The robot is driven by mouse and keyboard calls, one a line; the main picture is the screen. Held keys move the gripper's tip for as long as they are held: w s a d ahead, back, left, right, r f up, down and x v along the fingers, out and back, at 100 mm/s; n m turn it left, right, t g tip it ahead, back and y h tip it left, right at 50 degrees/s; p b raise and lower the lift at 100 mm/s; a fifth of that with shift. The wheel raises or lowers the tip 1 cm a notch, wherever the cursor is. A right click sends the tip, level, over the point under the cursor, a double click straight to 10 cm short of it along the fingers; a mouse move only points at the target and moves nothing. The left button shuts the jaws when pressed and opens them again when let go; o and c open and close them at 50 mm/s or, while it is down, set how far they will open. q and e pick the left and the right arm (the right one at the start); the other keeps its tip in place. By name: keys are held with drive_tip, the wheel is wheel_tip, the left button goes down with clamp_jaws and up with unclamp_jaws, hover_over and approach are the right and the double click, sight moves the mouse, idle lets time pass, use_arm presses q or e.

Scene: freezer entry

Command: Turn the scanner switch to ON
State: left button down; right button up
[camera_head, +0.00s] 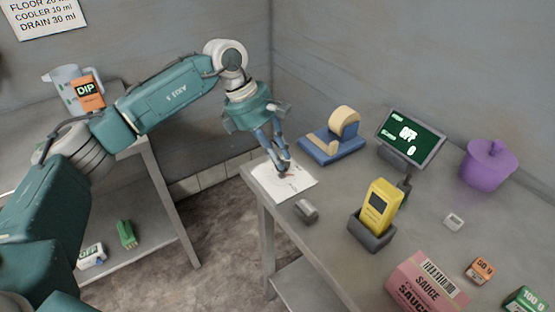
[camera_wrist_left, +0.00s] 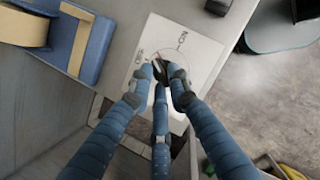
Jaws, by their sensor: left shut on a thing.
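The scanner switch is a small dark knob (camera_wrist_left: 160,69) on a white plate (camera_head: 296,189), at the left end of the work table. In the left wrist view the plate (camera_wrist_left: 203,62) carries a drawn circle, an ON label and a second label to its left. My left gripper (camera_head: 283,170) points down over the plate. In the wrist view its fingers (camera_wrist_left: 161,80) are closed around the knob and partly hide it, so its exact pointing is unclear. A yellow scanner (camera_head: 380,203) stands in a dark dock. My right gripper is not in view.
A green-screened monitor (camera_head: 409,138), purple pot (camera_head: 488,165) and pink sauce box (camera_head: 427,284) are further right. A lower side table stands at left.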

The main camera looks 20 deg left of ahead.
use_arm(q)
drive_tip(key=m, duration=0.2)
drive_tip(key=m+g, duration=0.2)
drive_tip(key=m, duration=0.1)
drive_tip(key=shift+w+d+m+b, duration=0.2)
drive_tip(key=shift+w+m+b, duration=0.1)
drive_tip(key=shift+w+b, duration=0.05)
drive_tip(key=m+g, duration=0.1)
drive_tip(key=m, duration=0.1)
drive_tip(key=m+g, duration=0.1)
drive_tip(key=m, duration=0.2)
drive_tip(key=shift+w+d+y, duration=0.15)
drive_tip(key=shift+y, duration=0.25)
drive_tip(key=c, duration=1.6)
unclamp_jaws()
drive_tip(key=shift+c, duration=0.2)
drive_tip(key=v, duration=0.7)
drive_tip(key=shift+r, duration=0.25)
